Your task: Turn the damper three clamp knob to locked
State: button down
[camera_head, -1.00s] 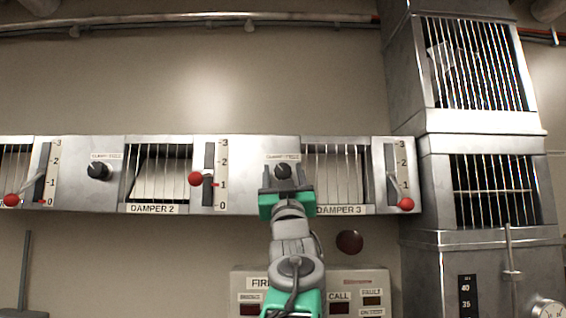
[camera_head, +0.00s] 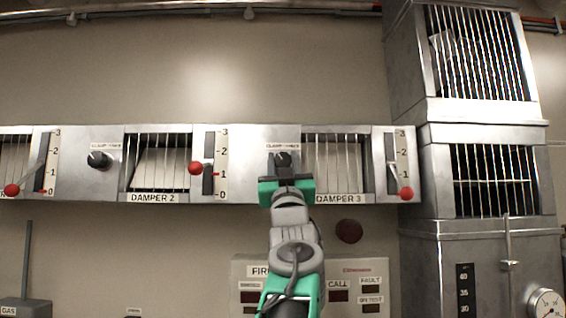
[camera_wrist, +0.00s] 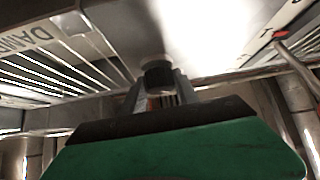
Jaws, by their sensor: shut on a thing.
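The damper three clamp knob (camera_head: 283,159) is a small dark knob under a clamp label, on the metal panel left of the damper 3 grille (camera_head: 338,165). My gripper (camera_head: 283,168) reaches up to it from below, shut on it, with the fingers on either side. In the wrist view the knob (camera_wrist: 158,76) shows between the two fingertips (camera_wrist: 158,88). The knob's pointer and the label's wording are too small or covered to read.
Damper 3's red-balled lever (camera_head: 406,193) sits low on its scale to the right. Damper 2's lever (camera_head: 196,168) and its clamp knob (camera_head: 99,159) are to the left. A fire panel (camera_head: 350,270) stands below; ducting (camera_head: 470,130) rises at right.

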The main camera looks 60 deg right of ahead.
jog(key=shift+s+n+t+y, duration=0.1)
jog(key=shift+n+t+y, duration=0.55)
jog(key=shift+n, duration=0.35)
jog(key=shift+n+t+y, duration=0.55)
jog(key=shift+n+t, duration=0.2)
jog(key=shift+n, duration=0.15)
jog(key=c, duration=0.9)
grip_release()
jog(key=shift+c, duration=0.2)
jog(key=b+v, duration=0.5)
jog(key=v, duration=0.2)
jog(key=shift+a+f, duration=0.25)
jog(key=shift+a, duration=0.05)
jog(key=shift+s, duration=0.1)
